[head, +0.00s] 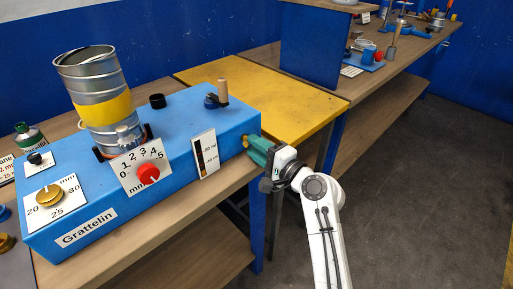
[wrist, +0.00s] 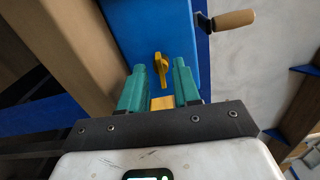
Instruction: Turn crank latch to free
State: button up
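The blue machine box (head: 215,115) stands on the wooden bench. A small yellow latch (wrist: 160,68) sits on its blue end face; in the head view a bit of yellow (head: 246,141) shows there beside my gripper. The crank (head: 222,92), with an upright wooden handle, is on top of the box near that end; it also shows in the wrist view (wrist: 232,19). My gripper (head: 257,148) is at the end face, its teal fingers apart and empty. In the wrist view the latch appears between the fingertips, slightly beyond them. I cannot tell if they touch it.
A tilted metal can (head: 95,75) with a yellow band stands on the box. A red knob (head: 148,173) and a brass dial (head: 49,196) are on its front. A yellow-topped table (head: 270,95) lies behind my gripper. Grey floor (head: 420,200) is clear to the right.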

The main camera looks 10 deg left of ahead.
jog(key=v, duration=1)
jog(key=shift+s+d, duration=0.2)
jog(key=shift+f, duration=0.1)
jog(key=s+d+f+n+g+h+p, duration=0.1)
jog(key=s+d+f+n+g+h, duration=0.55)
jog(key=s+d+f, duration=0.8)
jog(key=s+d+f+g+h, duration=0.1)
jog(key=s+d+h, duration=0.1)
jog(key=s+d, duration=0.2)
jog(key=s+d+f+n+g+h+p, duration=0.1)
jog(key=s+d+f+h, duration=0.1)
jog(key=s, duration=0.9)
jog(key=s+d+f+g+h, duration=0.1)
jog(key=s+d+f+h, duration=0.1)
jog(key=s+d+h, duration=0.2)
jog(key=s+d, duration=0.2)
jog(key=s, duration=0.2)
jog(key=shift+d+f+n+g, duration=0.1)
jog(key=shift+n+g, duration=0.15)
